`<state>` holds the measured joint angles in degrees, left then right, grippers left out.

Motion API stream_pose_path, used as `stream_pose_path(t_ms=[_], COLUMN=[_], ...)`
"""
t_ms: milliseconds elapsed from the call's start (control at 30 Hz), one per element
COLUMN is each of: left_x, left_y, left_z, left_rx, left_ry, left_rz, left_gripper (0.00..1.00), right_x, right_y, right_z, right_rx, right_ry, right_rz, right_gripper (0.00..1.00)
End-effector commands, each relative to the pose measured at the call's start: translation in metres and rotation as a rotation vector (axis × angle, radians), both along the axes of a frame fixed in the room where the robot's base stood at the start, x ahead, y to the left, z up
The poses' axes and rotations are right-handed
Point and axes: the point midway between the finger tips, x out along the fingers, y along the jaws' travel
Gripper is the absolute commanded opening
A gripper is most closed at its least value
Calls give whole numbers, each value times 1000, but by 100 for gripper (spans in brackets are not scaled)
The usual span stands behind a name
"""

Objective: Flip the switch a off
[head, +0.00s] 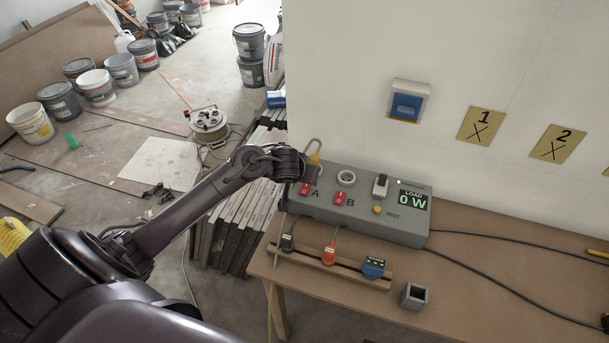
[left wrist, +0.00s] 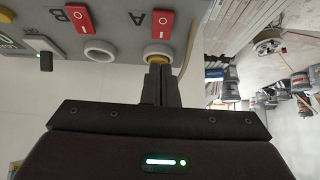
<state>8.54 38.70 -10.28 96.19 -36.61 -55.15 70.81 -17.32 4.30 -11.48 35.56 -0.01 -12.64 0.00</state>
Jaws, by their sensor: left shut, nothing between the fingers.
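The grey switch box (head: 380,222) lies on the workbench against the wall. Red rocker switch A (head: 305,188) is at its left end, partly behind my arm; it also shows at the top of the left wrist view (left wrist: 162,24). Red switch B (head: 340,198) is to its right. I cannot tell which way either rocker is tilted. The display (head: 413,200) reads "LOAD 0 W". My left gripper (left wrist: 158,62) is shut and empty, its tips in front of the yellow-filled socket near switch A. I cannot tell whether they touch anything. My right gripper is out of view.
Several plugs line a wooden rail (head: 325,265) in front.

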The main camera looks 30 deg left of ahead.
Motion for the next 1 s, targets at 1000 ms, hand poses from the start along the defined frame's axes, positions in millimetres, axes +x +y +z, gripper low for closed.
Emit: stream_pose_path(t_ms=[1000], left_x=[-76], left_y=[-19], left_z=[47], left_rx=[2], left_ry=[1], left_rz=[-2], left_gripper=[0], right_x=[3], right_y=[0], right_z=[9], right_rx=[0], right_ry=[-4], right_rz=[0], right_gripper=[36])
